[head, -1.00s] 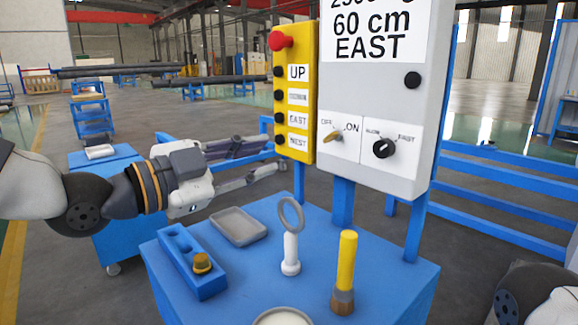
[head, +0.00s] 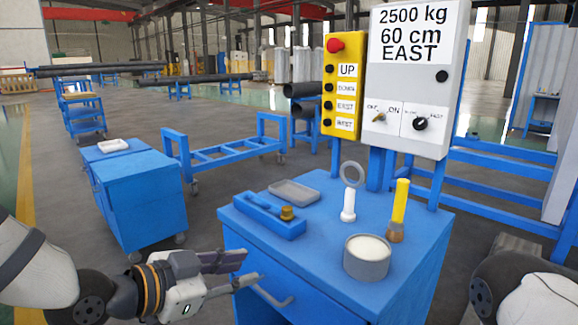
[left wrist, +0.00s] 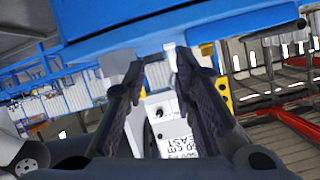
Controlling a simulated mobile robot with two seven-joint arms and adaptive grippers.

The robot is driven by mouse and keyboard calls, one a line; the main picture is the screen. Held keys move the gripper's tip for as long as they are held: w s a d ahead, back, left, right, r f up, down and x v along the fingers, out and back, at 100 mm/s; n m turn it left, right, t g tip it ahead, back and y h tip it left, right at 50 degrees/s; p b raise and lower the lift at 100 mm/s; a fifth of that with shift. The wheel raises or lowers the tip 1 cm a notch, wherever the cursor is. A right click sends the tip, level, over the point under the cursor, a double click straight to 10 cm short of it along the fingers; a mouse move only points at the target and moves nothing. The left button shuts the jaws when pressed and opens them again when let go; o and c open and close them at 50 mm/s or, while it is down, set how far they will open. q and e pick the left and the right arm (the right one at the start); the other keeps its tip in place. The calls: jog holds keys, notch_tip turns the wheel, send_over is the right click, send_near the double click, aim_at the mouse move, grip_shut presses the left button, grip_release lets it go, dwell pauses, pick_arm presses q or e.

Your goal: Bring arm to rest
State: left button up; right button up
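My left gripper (head: 246,270) is low at the left front of the blue cabinet (head: 420,225), below its top and by the drawer front. Its two fingers are apart with nothing between them. In the left wrist view the gripper (left wrist: 160,62) also shows spread, empty fingers. Beyond them are the upside-down grey control box (left wrist: 165,125) and a blue edge. I cannot tell whether a finger touches the cabinet. Part of my right arm (head: 525,295) shows at the lower right; its gripper is out of view.
On the cabinet top are a blue holder (head: 262,217), grey tray (head: 294,191), ring-topped white stand (head: 349,205), yellow-handled tool (head: 400,205) and round container (head: 367,258). A yellow button panel (head: 343,85) stands behind. Another blue cabinet (head: 145,205) is at left; open floor lies between.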

pick_arm(q)
jog(key=s+a+f+n+g+y, duration=0.2)
jog(key=s+f+n+g, duration=0.1)
jog(key=s+f, duration=0.65)
jog(key=s+a+f+n+g+y, duration=0.2)
jog(key=s+f+n, duration=0.3)
jog(key=f, duration=0.7)
jog(key=s+a+f+n+g+y, duration=0.1)
jog(key=s+a+f+g, duration=0.1)
jog(key=s, duration=0.6)
jog(key=s+a+f+n+g+y, duration=0.1)
jog(key=s+a+f+g+y, duration=0.1)
jog(key=s, duration=0.7)
jog(key=s+a+f+n+g+y, duration=0.2)
jog(key=s+a+f+g, duration=0.1)
jog(key=s, duration=0.6)
jog(key=a+f, duration=0.1)
jog(key=a, duration=0.1)
jog(key=shift+a, duration=0.3)
